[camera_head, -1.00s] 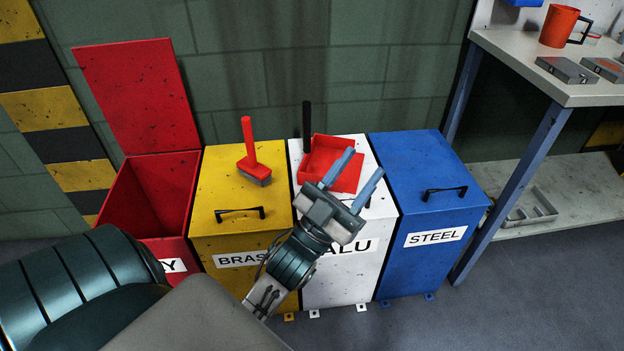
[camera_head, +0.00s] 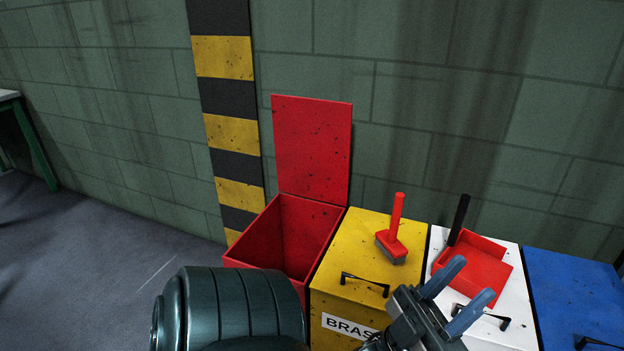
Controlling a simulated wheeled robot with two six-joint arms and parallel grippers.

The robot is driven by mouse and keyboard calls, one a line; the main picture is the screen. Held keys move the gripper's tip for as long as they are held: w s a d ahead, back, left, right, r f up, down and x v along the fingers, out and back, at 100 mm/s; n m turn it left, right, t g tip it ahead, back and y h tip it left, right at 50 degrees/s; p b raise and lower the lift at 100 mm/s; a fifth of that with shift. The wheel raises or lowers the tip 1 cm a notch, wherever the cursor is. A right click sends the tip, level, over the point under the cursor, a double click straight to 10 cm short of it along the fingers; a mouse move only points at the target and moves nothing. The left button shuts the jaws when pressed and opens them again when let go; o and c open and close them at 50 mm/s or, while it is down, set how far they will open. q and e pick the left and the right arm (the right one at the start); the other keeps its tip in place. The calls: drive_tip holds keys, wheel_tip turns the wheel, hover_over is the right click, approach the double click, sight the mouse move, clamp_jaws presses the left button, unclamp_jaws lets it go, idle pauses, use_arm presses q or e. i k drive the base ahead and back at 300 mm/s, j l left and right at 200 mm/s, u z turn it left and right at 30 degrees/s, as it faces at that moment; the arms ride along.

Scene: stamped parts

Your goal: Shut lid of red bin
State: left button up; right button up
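The red bin (camera_head: 314,236) stands at the left end of the row of bins. Its red lid (camera_head: 312,150) is open and stands upright at the back, near the wall. The inside of the bin shows and looks empty as far as I can see; its front is hidden behind my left arm. My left gripper (camera_head: 465,287) is open and empty, with two blue-grey fingers apart. It is over the front of the white bin, to the right of the red bin and away from its lid. My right gripper is not in view.
The shut yellow bin (camera_head: 335,289) carries a red-handled brush (camera_head: 392,246). A red dustpan (camera_head: 474,270) with a black handle lies on the white bin (camera_head: 515,323). The blue bin (camera_head: 575,295) is at the right. Floor (camera_head: 110,260) left of the bins is clear.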

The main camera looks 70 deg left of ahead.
sight(312, 136)
drive_tip(key=u, duration=2.35)
